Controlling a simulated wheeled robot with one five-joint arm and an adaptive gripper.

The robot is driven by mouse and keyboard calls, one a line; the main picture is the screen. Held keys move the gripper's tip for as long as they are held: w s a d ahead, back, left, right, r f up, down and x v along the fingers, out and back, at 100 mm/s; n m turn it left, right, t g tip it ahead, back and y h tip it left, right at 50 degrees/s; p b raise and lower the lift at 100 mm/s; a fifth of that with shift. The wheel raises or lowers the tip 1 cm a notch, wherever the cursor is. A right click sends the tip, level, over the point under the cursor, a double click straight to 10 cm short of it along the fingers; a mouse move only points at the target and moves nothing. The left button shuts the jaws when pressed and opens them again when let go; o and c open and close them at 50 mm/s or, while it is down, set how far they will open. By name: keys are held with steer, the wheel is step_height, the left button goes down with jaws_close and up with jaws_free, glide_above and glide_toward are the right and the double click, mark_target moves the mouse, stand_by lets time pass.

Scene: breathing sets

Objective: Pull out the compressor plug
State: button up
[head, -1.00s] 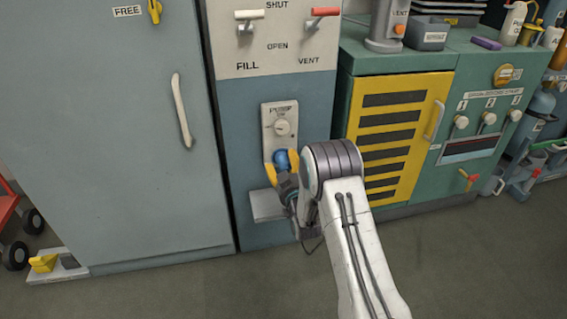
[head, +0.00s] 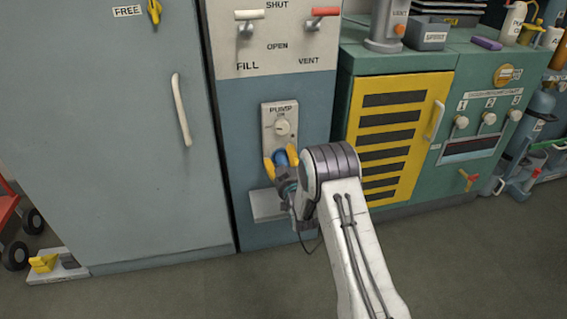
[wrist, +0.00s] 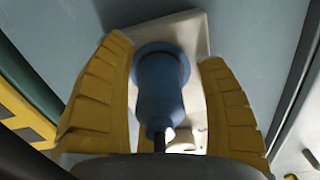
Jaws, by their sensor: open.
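The blue compressor plug (head: 291,154) is at the lower part of the PUMP panel (head: 267,128). In the wrist view the plug (wrist: 161,88) stands between my two yellow fingers, its wide end against the pale plate (wrist: 190,30) and its dark cable running back toward my palm. It looks seated there, though the contact itself is hidden. My gripper (head: 286,161) is open around the plug; in the wrist view (wrist: 165,85) a gap shows on both sides of it, narrower on the left. My wrist hides part of the area below the panel.
A pale ledge (head: 266,206) sticks out below the panel, close under my gripper. FILL (head: 248,18) and VENT (head: 315,18) levers are above. A grey cabinet door (head: 120,140) is left, a yellow slatted door (head: 392,135) right. The floor in front is clear.

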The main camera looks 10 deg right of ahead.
stand_by(0.5)
steer(key=c, duration=1.3)
steer(key=shift+s, duration=2.9)
steer(key=shift+s, duration=0.1)
steer(key=shift+r, duration=0.1)
